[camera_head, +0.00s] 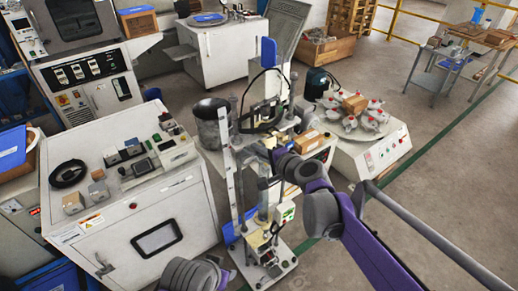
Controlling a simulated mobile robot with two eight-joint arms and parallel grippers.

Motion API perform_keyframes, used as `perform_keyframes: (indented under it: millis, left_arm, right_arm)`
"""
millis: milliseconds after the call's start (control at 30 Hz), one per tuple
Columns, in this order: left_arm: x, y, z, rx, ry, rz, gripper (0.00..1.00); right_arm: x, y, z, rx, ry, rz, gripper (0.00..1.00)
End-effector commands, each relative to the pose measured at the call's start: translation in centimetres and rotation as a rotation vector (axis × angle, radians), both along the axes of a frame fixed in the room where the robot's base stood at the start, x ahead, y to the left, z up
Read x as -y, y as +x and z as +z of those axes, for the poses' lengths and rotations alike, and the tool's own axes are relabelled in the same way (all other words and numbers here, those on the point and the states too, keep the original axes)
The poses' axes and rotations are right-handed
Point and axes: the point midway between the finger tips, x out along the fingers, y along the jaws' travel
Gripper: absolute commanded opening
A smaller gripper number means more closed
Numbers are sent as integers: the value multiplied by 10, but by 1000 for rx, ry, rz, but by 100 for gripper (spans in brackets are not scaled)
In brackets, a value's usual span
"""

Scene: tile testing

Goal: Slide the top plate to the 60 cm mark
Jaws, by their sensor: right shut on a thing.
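A tall test stand with an upright metal strip (228,170) rises in the middle of the view from a light base plate (286,262) on the floor. The scale marks are too small to read, and I cannot make out the top plate clearly. My right gripper (273,157) is at the upper part of the stand, shut on a part of it that is mostly hidden by the gripper. My purple right arm comes in from the lower right. A grey link of my left arm shows at the bottom edge; its gripper does not show.
A white cabinet (140,222) with small devices on top stands close on the left. A dark bucket (213,125) is behind the stand. A white machine (372,157) carrying several grey pieces is to the right.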

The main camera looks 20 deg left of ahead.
Motion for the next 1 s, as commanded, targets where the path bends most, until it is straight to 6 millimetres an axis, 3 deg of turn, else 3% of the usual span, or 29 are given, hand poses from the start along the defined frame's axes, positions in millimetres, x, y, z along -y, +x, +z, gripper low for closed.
perform_keyframes:
  millis: [100, 533, 1000]
  left_arm:
    - [0, -1, -5, -2, 0, 0, 50]
    - [0, -1, -7, -2, 0, 0, 50]
    - [0, -3, -28, -9, 0, 0, 50]
  right_arm:
    - [0, -1, -9, -1, -1, 1, 0]
    - [0, 0, -11, -1, -1, 1, 0]
    - [0, 0, -43, 0, -1, 1, 0]
